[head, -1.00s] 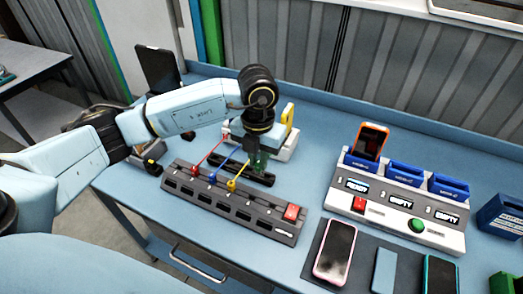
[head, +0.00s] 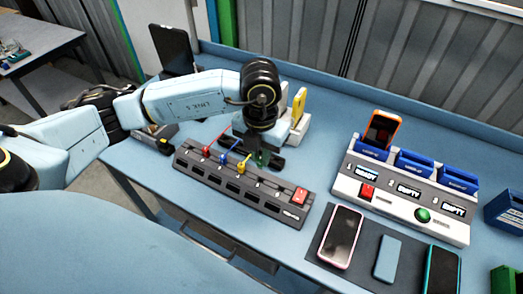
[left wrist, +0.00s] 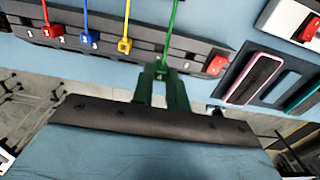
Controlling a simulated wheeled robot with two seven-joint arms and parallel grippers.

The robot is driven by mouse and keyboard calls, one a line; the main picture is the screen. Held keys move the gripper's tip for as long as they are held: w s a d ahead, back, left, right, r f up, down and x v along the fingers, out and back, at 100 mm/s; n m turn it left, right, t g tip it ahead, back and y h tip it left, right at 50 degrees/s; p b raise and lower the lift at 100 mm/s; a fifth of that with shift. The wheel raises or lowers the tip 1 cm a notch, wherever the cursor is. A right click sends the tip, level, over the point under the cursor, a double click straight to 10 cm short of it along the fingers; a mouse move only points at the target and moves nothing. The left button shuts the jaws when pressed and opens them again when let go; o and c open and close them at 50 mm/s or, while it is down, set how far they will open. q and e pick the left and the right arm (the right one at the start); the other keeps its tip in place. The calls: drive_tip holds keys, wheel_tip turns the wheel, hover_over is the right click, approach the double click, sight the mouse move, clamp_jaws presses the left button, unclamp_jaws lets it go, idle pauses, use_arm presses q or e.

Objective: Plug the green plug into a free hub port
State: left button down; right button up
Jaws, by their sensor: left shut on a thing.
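The hub (head: 240,188) is a dark grey strip of ports with a red switch at its right end. Red (head: 206,151), blue (head: 223,159) and yellow (head: 241,168) plugs sit in its left part, and the ports right of yellow look free. My left gripper (head: 262,160) points down at the hub's back edge, right of the yellow plug. In the left wrist view its green-tinted fingers (left wrist: 162,90) are shut on the green plug (left wrist: 162,69), whose green cord runs upward. The plug overlaps the hub in that view; I cannot tell whether it touches. My right gripper is out of view.
A white charging station (head: 405,210) with blue cradles and an orange phone (head: 382,131) stands right of the hub. Several phones lie on a dark mat in front of it. A dark phone (head: 171,50) stands at the back left. Plug cords pass close to my gripper.

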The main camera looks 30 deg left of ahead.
sight(260, 167)
use_arm(q)
drive_tip(key=shift+f, duration=0.1)
idle(0.4)
drive_tip(key=shift+f+b, duration=2.3)
drive_tip(key=shift+f, duration=0.1)
drive_tip(key=shift+f+b, duration=0.65)
drive_tip(key=shift+f, duration=0.1)
idle(0.4)
drive_tip(key=c, duration=0.9)
unclamp_jaws()
drive_tip(key=shift+r, duration=0.15)
